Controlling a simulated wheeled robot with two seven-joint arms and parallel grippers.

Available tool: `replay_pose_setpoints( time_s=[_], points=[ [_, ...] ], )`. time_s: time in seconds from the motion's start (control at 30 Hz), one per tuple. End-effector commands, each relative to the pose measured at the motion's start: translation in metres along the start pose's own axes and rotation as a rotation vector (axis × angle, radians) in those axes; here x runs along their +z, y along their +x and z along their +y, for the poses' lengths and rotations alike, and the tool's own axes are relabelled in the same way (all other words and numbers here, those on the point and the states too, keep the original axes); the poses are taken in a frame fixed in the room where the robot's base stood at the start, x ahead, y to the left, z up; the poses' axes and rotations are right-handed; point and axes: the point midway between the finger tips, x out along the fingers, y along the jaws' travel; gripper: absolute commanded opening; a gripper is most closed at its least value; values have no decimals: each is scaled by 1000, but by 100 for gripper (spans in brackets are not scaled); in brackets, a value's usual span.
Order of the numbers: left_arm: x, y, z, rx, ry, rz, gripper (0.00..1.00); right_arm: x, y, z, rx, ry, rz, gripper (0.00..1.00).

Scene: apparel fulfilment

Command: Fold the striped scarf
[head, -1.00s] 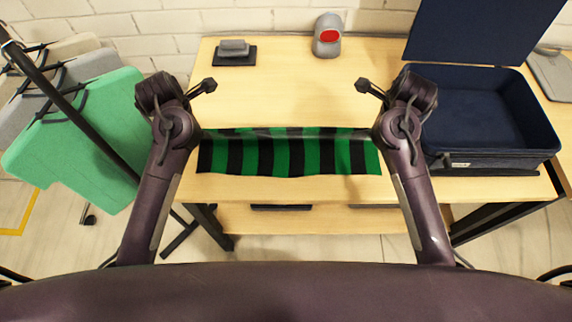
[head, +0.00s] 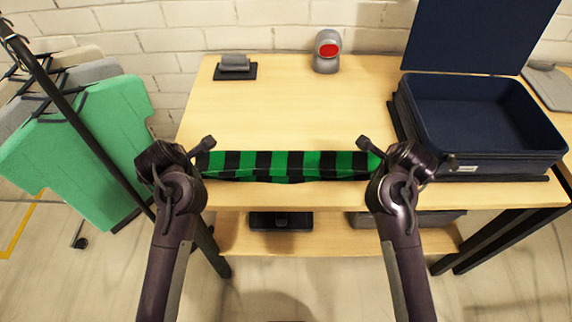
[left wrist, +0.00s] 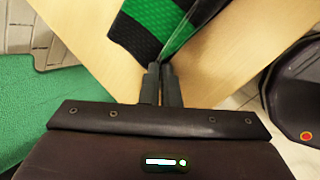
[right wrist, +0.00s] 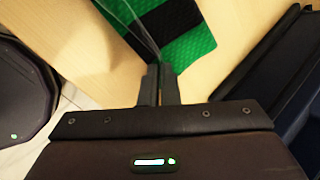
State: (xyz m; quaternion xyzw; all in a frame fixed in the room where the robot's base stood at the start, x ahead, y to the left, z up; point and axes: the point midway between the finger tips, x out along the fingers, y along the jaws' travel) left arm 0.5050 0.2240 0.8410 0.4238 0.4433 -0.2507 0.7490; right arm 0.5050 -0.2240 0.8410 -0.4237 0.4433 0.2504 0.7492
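The green-and-black striped scarf (head: 262,164) lies as a narrow strip across the front part of the wooden table, spanning between my two grippers. My left gripper (left wrist: 161,68) is at its left end, with its fingers close together on a scarf edge (left wrist: 172,38). My right gripper (right wrist: 159,70) is at the right end, also shut on a thin edge of the scarf (right wrist: 172,28). In the head view the fingertips are largely hidden by the wrists. A darker fold shows along the scarf's near side; how the layers lie is unclear.
An open dark blue suitcase (head: 495,166) stands on the table's right. A grey device with a red face (head: 327,50) and a small black stand (head: 235,68) are at the back. The table behind the scarf (head: 290,115) is clear.

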Motion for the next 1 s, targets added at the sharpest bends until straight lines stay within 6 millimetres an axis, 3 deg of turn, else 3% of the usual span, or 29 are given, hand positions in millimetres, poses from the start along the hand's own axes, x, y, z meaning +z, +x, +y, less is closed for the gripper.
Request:
replay_pose_setpoints(
  time_s=[0.03, 0.3, 0.6, 1.0],
  points=[
    [0, 0, 0, 0, 0, 1, 4, 0, 0, 0, 0, 0, 1, 4],
    [0, 0, 0, -1, 0, 1, 39, 0, 0, 0, 1, 0, 1, 39],
    [0, -4, 1, -1, 1, 2, 40, 0, -4, 0, 2, -3, 2, 40],
    [-2, -67, -1, 3, 5, 3, 40, -2, -66, 1, -3, -5, 2, 40]
  ],
)
